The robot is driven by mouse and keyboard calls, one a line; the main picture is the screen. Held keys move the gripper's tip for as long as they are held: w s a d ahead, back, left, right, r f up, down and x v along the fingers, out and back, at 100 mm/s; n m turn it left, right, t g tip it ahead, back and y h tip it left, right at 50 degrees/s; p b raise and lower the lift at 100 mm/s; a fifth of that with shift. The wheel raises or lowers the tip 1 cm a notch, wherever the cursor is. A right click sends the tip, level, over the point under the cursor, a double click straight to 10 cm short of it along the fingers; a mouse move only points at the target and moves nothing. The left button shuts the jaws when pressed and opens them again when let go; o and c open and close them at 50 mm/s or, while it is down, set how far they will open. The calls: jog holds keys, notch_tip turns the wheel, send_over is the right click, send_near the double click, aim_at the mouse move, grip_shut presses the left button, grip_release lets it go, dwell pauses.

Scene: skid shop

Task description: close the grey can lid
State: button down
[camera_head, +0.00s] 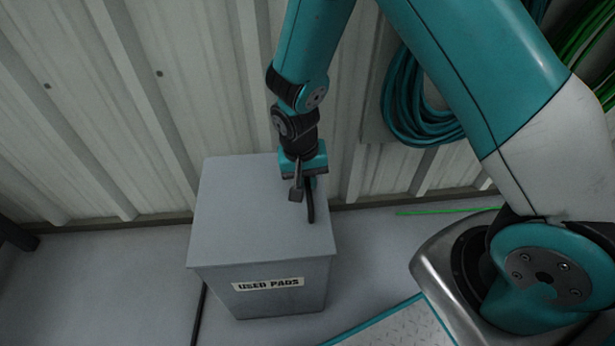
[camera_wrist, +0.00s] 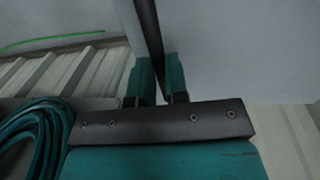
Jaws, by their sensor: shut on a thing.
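The grey can (camera_head: 285,305) stands on the floor against the wall, with a "USED PADS" label (camera_head: 268,284) on its front. Its flat grey lid (camera_head: 245,205) covers the top; I see no clear gap at the front edge, and the back edge is partly hidden. A thin black bar handle (camera_head: 311,206) runs along the lid's right side. My gripper (camera_head: 303,185) is over that side, pointing down, its fingers shut on the handle. In the wrist view the handle (camera_wrist: 148,35) runs between the two teal fingers (camera_wrist: 159,82).
A ribbed metal wall (camera_head: 120,110) rises right behind the can. A coiled teal hose (camera_head: 405,105) hangs at the right, with green hose (camera_head: 590,45) beyond it. A thin green line (camera_head: 440,211) lies along the floor. Floor left of the can (camera_head: 110,285) is clear.

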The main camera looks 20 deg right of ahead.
jog(key=shift+a, duration=0.2)
jog(key=c, duration=1.2)
grip_release()
jog(key=shift+w, duration=0.1)
jog(key=shift+o, duration=0.4)
jog(key=shift+r, duration=0.1)
notch_tip(320, 180, up, 17)
jog(key=a+p, duration=0.1)
jog(key=p, duration=0.4)
jog(key=shift+w+a, duration=0.2)
jog(key=shift+a, duration=0.1)
